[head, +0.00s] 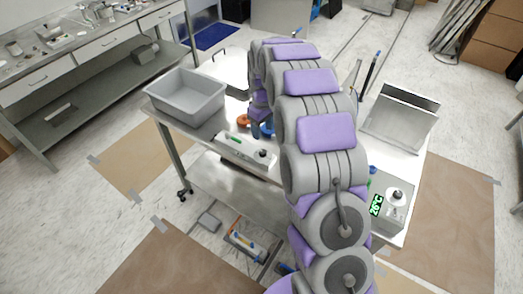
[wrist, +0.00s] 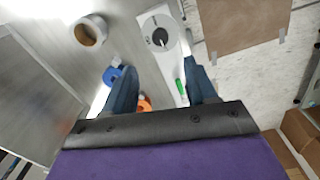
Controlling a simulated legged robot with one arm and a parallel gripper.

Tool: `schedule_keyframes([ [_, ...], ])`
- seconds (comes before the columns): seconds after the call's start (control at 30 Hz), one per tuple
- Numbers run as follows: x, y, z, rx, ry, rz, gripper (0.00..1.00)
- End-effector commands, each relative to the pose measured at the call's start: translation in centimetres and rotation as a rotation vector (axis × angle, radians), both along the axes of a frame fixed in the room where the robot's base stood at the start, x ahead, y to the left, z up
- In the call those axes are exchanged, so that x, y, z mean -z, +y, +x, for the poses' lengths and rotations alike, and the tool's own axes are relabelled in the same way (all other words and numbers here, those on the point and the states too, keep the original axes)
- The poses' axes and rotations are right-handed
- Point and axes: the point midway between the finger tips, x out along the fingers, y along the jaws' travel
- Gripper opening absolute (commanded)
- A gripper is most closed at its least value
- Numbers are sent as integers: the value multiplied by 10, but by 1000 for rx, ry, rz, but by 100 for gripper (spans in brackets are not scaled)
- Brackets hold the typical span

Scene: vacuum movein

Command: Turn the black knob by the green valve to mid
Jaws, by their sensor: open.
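The black knob (wrist: 160,37) sits on a white round dial on a pale box (wrist: 150,70) in the wrist view. A pale mark shows on the knob, but its setting is too small to read. The green valve (wrist: 181,87) is a slim handle on the same box, nearer my right finger. In the head view the box (head: 238,153) lies at the table's front edge, with the green valve (head: 233,139) and black knob (head: 262,153) on it. My gripper (wrist: 160,72) is open and empty, fingers apart with the box between them in view. The knob lies beyond the fingertips.
Blue (wrist: 113,75) and orange (wrist: 144,104) round items lie beside the box. A tape-like white ring (wrist: 88,31) is left of the knob. A grey bin (head: 185,97) stands on the table's left; a temperature display unit (head: 392,200) sits at the right. My arm hides mid-table.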

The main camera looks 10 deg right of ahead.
Motion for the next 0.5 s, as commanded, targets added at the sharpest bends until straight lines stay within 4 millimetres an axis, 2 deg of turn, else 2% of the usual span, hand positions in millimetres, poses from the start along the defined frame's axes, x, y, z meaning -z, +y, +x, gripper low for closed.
schedule_keyframes([
  [0.03,13,0,-2,0,6,0,57],
  [0.3,66,5,-2,-1,8,-6,57],
  [0.5,96,5,-1,-1,3,-6,57],
])
